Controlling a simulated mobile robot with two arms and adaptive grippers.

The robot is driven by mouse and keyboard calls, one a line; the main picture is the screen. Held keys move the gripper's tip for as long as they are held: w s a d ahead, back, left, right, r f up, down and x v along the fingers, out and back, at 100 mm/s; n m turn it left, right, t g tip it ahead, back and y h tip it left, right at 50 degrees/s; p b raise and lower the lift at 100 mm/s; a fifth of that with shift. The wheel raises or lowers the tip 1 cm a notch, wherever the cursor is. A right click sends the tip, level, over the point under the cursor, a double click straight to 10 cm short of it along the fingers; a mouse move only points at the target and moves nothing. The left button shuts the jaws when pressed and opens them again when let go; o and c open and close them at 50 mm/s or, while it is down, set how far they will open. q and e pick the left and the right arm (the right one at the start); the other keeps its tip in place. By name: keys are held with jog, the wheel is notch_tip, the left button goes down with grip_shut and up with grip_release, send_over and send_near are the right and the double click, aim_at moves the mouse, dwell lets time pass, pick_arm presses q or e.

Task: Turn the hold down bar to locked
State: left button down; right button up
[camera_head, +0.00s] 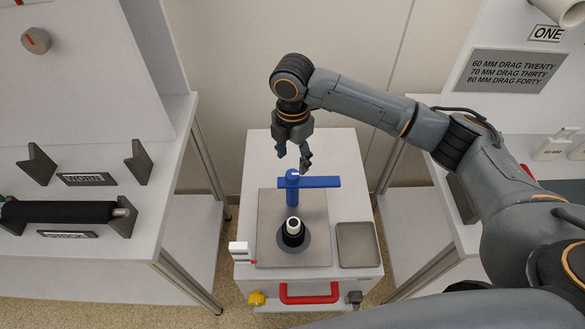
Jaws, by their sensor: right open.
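The blue hold down bar (318,182) sits on top of a blue upright post on the white cabinet. It lies crosswise, its long end pointing right. A small blue knob shows at its left part, close to the fingertips. My right gripper (293,158) is open, pointing down just above and behind the bar. Its fingers look empty; I cannot tell whether a fingertip touches the knob. My left gripper is not in view. No locked marking is readable.
A dark round piece with a white top (293,226) stands in front of the post on a grey plate (265,240). A grey tray (358,245) lies to the right. A red handle (309,294) is on the cabinet front. Tables flank both sides; the left one holds a black roller (60,212).

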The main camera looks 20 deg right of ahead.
aim_at(292, 174)
jog(key=shift+f, duration=2.75)
grip_shut()
